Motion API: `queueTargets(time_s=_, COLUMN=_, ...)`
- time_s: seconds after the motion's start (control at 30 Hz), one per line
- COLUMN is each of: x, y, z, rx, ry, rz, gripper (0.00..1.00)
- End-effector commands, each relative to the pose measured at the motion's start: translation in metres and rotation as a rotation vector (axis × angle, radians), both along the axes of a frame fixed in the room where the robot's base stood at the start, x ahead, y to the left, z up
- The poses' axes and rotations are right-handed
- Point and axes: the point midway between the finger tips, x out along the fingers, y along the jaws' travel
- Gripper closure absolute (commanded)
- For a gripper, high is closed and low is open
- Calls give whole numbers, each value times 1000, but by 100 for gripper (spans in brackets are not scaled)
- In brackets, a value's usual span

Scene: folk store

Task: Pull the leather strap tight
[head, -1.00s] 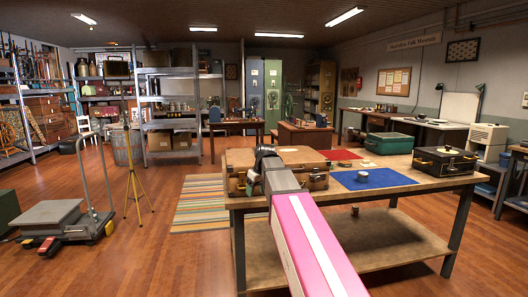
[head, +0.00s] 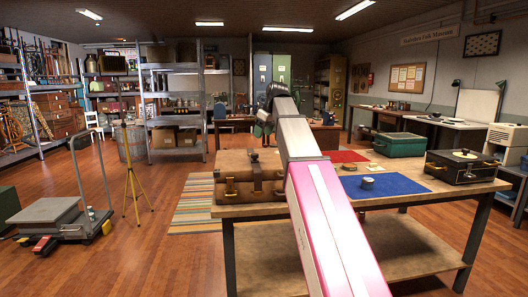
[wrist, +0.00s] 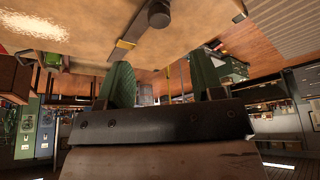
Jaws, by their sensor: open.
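A brown leather case (head: 232,187) lies on the left part of the workbench, with dark strap and buckle pieces on its front. A small dark piece stands up from its top (head: 255,157); I cannot tell if it is a strap end. My gripper (head: 262,128) is above and behind the case, open and empty, partly hidden by my arm. In the wrist view its two green fingers (wrist: 166,72) stand apart with nothing between them. Beyond them is a tan surface with a dark flat band (wrist: 124,48), perhaps the leather strap, and a dark round knob (wrist: 158,14).
The workbench (head: 300,208) also holds a blue cloth (head: 395,186) with a small round tin (head: 367,183), a red cloth (head: 346,156), a green case (head: 398,145) and a black case (head: 445,168). A platform trolley (head: 55,215) and yellow tripod (head: 131,175) stand left.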

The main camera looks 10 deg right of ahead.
Motion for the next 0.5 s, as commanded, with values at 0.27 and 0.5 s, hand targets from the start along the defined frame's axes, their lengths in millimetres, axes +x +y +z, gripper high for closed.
queueTargets(time_s=0.27, x=6, y=7, z=-24, rx=0, ry=2, rz=2, gripper=39)
queueTargets(time_s=0.5, x=18, y=19, z=-63, rx=0, ry=3, rz=2, gripper=39)
